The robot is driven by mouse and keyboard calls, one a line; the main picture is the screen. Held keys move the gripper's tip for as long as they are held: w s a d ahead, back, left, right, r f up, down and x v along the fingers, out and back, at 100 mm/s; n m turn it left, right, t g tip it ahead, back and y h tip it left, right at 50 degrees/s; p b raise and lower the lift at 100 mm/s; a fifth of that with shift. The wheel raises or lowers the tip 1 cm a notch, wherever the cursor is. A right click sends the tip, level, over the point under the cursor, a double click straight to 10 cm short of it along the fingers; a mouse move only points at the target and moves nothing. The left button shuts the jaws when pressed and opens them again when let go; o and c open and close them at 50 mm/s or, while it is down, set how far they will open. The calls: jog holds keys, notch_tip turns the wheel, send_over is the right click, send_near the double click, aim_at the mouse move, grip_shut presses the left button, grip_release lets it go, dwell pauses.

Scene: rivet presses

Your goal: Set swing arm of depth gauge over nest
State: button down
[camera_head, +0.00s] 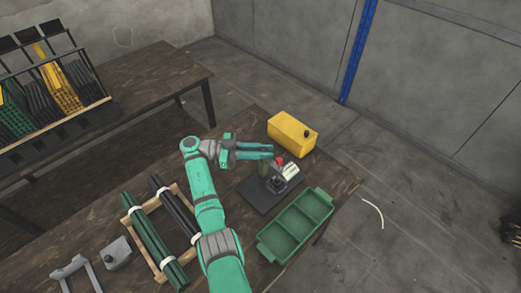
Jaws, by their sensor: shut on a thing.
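The depth gauge (286,171) stands on a dark base plate (262,198) near the right end of the table. It has a pale block and a dark round part. A small red piece (281,161), which looks like part of its swing arm, shows at its top. My gripper (272,152) comes in from the left above the gauge, its fingers pointing right. The fingertips are closed at the red piece, on what appears to be the swing arm. The grasp and the rest of the swing arm are partly hidden by the fingers. I cannot make out the nest clearly.
A green divided tray (263,243) lies in front, at the table edge. Bundled green and dark rods (152,240) lie on a wooden frame at left. A rack (45,90) stands on another table.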

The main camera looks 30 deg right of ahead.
jog(key=shift+d, duration=0.25)
jog(key=c, duration=1.6)
grip_release()
jog(key=shift+f, duration=0.1)
jog(key=shift+a, duration=0.15)
jog(key=shift+v, duration=5.35)
jog(key=shift+s, duration=0.1)
